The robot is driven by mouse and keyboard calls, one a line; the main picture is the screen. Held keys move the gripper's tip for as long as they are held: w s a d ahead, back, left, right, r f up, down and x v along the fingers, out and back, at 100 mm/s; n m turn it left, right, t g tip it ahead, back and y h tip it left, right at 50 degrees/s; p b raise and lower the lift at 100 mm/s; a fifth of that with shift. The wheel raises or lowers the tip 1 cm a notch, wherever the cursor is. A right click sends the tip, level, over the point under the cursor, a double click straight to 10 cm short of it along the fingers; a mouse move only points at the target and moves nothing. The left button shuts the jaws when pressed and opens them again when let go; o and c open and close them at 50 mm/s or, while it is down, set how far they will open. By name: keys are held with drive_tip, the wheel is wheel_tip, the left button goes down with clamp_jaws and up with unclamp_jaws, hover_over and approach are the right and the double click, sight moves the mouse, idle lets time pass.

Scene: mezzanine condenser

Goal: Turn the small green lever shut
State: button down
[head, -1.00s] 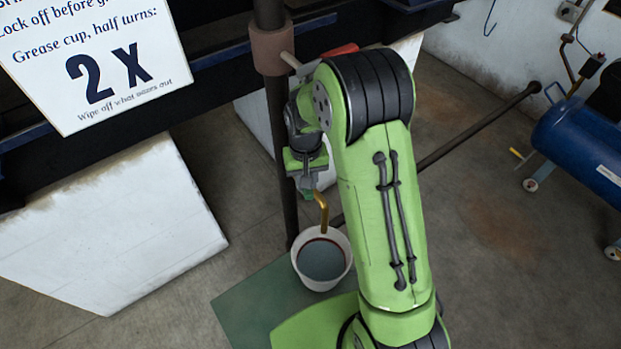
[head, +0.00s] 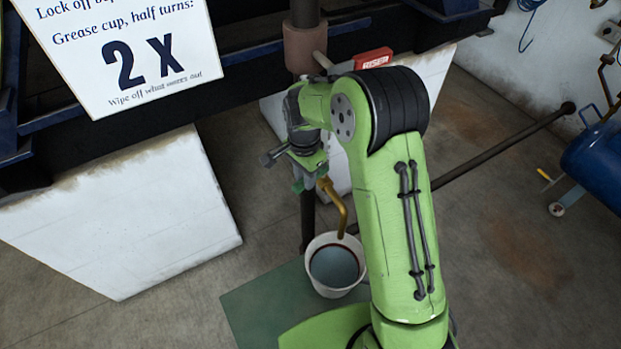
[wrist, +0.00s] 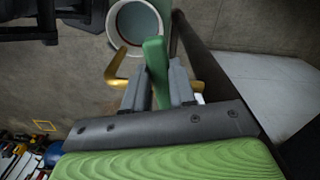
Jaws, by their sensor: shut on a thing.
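The small green lever (wrist: 155,62) stands between my gripper's two fingers in the wrist view, its upper part sticking out past them. My gripper (wrist: 160,88) is shut on it. In the head view my gripper (head: 302,178) is at the brass pipe (head: 337,207), and only a bit of green shows below it, so the lever is mostly hidden there. The brass pipe, also in the wrist view (wrist: 117,58), bends down over a white bucket (head: 335,284) holding dark liquid. The bucket shows at the top of the wrist view (wrist: 111,28).
A dark upright pipe with a brownish collar (head: 304,48) stands behind my gripper, a red tag (head: 374,57) beside it. White plinths (head: 120,220) flank the spot. A blue tank (head: 597,158) is at the far right.

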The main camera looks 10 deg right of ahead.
drive_tip(key=shift+w+a+r+m, duration=0.1)
drive_tip(key=shift+w+a+m, duration=0.1)
drive_tip(key=shift+w+m, duration=0.35)
drive_tip(key=shift+w+a+m, duration=0.15)
drive_tip(key=shift+w+m, duration=0.05)
drive_tip(key=shift+m, duration=0.65)
drive_tip(key=c, duration=0.9)
unclamp_jaws()
wheel_tip(320, 180, up, 16)
drive_tip(key=shift+f+p, duration=0.15)
drive_tip(key=shift+p, duration=0.65)
drive_tip(key=shift+f, duration=0.1)
